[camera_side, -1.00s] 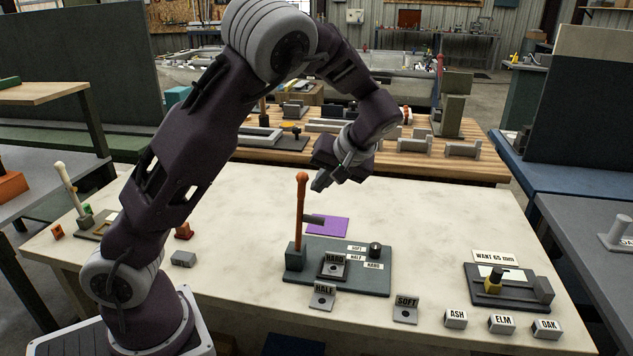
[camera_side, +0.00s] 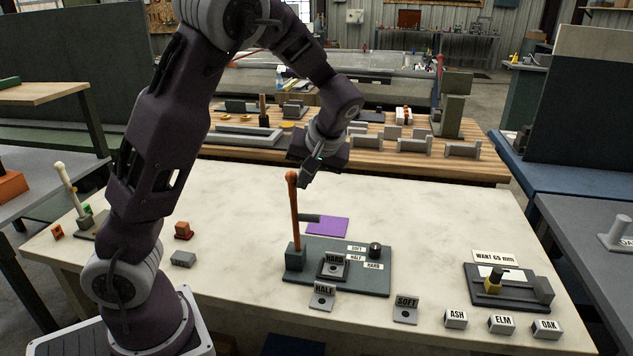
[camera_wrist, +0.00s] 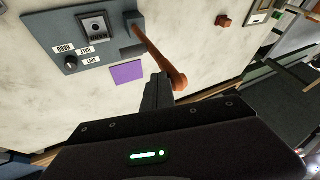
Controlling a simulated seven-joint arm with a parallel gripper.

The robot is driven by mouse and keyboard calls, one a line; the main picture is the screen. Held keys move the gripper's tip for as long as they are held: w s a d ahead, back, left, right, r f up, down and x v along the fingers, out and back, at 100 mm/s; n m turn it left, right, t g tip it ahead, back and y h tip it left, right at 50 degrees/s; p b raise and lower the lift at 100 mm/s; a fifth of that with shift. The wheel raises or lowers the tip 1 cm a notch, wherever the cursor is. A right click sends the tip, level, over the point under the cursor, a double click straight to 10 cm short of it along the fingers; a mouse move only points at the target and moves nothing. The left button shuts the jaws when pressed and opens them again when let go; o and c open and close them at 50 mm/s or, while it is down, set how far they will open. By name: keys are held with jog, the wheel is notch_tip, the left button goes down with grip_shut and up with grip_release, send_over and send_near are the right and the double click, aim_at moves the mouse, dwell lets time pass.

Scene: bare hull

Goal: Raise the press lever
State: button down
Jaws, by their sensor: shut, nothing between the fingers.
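The press lever (camera_side: 294,212) is an orange-brown rod with a rounded knob, rising from a dark block at the left edge of the grey press plate (camera_side: 350,282). It stands nearly upright, leaning slightly left. My gripper (camera_side: 303,184) is shut and empty, right beside the lever's knob in the side view. In the wrist view, the shut fingers (camera_wrist: 157,92) are against or very close to the lever (camera_wrist: 165,62) near its knob; I cannot tell whether they touch. A block marked HARD (camera_side: 333,266) sits on the plate.
A purple sheet (camera_side: 328,227) lies behind the plate. A gauge fixture (camera_side: 508,289) is at the right. Another lever (camera_side: 66,180) stands at the far left. The table between is mostly clear.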

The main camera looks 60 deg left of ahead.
jog(key=w+d+r, duration=0.3)
jog(key=d+r, duration=0.5)
jog(key=r, duration=0.1)
jog(key=s+d+m+t+h, duration=0.2)
jog(key=s+d+m, duration=0.3)
jog(key=s, duration=0.7)
jog(key=s+d+m+t+h, duration=0.3)
jog(key=s+d+m+h, duration=0.1)
jog(key=s, duration=0.8)
jog(key=shift+d+f+m+h, duration=0.3)
jog(key=shift+d+f+m, duration=0.15)
jog(key=shift+d+m, duration=0.4)
